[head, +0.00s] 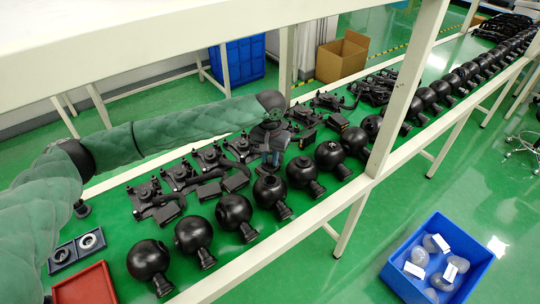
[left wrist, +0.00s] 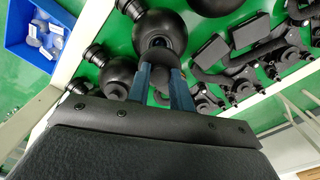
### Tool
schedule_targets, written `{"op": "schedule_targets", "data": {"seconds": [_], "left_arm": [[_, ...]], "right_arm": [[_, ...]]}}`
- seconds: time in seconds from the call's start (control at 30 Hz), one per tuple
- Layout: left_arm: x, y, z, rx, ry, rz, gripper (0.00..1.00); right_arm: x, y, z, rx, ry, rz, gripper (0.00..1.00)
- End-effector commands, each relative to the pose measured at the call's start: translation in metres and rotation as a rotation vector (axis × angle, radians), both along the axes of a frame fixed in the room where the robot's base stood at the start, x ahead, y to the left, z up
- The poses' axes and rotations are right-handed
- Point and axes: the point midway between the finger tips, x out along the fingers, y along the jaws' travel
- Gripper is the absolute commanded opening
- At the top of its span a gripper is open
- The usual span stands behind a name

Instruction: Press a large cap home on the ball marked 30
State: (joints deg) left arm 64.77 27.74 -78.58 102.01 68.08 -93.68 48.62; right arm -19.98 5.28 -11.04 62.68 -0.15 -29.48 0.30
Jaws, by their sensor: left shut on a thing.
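My left gripper (head: 272,160) is over the row of black balls, just behind one ball (head: 269,192) near the middle of the row. In the left wrist view its two blue fingers (left wrist: 162,72) are shut on a dark round piece (left wrist: 158,58), probably the large cap; its outline blends with the ball behind it. A black ball (left wrist: 172,24) lies right beyond the fingertips. I cannot tell whether the held piece touches it. No number is readable on any ball, so I cannot tell which is marked 30. My right gripper is in neither view.
Black bracket assemblies (head: 150,200) line the bench behind the balls. A blue tray (head: 63,258) with ring parts and a red tray (head: 88,286) are at the near left. A white post (head: 405,90) rises at the bench edge. A blue bin (head: 440,258) stands on the floor.

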Motion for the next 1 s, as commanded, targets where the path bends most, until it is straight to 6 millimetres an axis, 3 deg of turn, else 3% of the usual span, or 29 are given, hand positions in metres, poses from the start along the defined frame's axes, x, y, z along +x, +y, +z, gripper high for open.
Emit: {"op": "schedule_targets", "data": {"seconds": [0.13, 0.2, 0.3, 0.6, 1.0], "left_arm": [[-0.001, 0.000, 0.002, -0.001, 0.001, 0.000, 0.01], [0.000, 0.000, 0.002, -0.001, 0.000, 0.000, 0.01], [0.000, 0.000, -0.010, 0.000, 0.000, 0.001, 0.01], [0.000, 0.000, -0.033, 0.000, 0.000, 0.001, 0.01], [0.000, 0.000, -0.057, 0.000, -0.001, 0.001, 0.01]], "right_arm": [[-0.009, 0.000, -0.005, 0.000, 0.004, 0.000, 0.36], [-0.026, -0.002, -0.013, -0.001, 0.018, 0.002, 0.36], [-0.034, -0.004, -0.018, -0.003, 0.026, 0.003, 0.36], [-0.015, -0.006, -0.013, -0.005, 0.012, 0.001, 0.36], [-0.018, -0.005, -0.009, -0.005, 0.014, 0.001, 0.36]]}}
